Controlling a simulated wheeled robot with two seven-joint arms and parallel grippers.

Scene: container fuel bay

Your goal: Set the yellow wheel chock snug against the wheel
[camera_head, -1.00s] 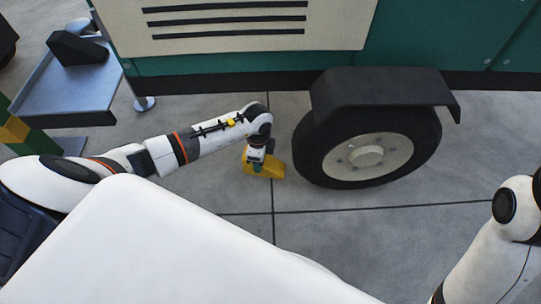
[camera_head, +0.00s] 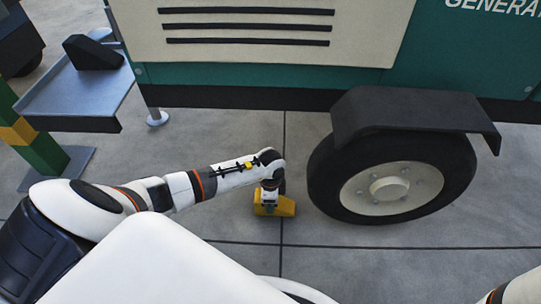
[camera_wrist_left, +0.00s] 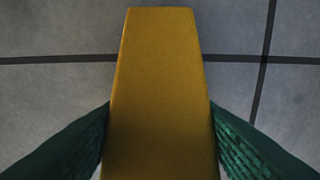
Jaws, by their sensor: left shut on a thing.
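The yellow wheel chock (camera_head: 284,208) is at floor level, just left of the wheel (camera_head: 388,184), with a small strip of floor showing between them. My left gripper (camera_head: 270,196) points down and is shut on the chock. In the left wrist view the chock (camera_wrist_left: 160,90) fills the middle, with a green fingertip pressed to each side. Whether the chock rests on the floor or hangs just above it, I cannot tell. The black tyre has a cream hub and a dark fender (camera_head: 410,112) over it. My right gripper is out of view; only part of my right arm shows at the lower right.
The green and cream generator body (camera_head: 280,82) stands behind the wheel. A grey side table (camera_head: 75,95) with a black wedge-shaped block (camera_head: 93,52) is at the upper left. A green and yellow post (camera_head: 35,145) stands at the left. The concrete floor in front of the wheel is clear.

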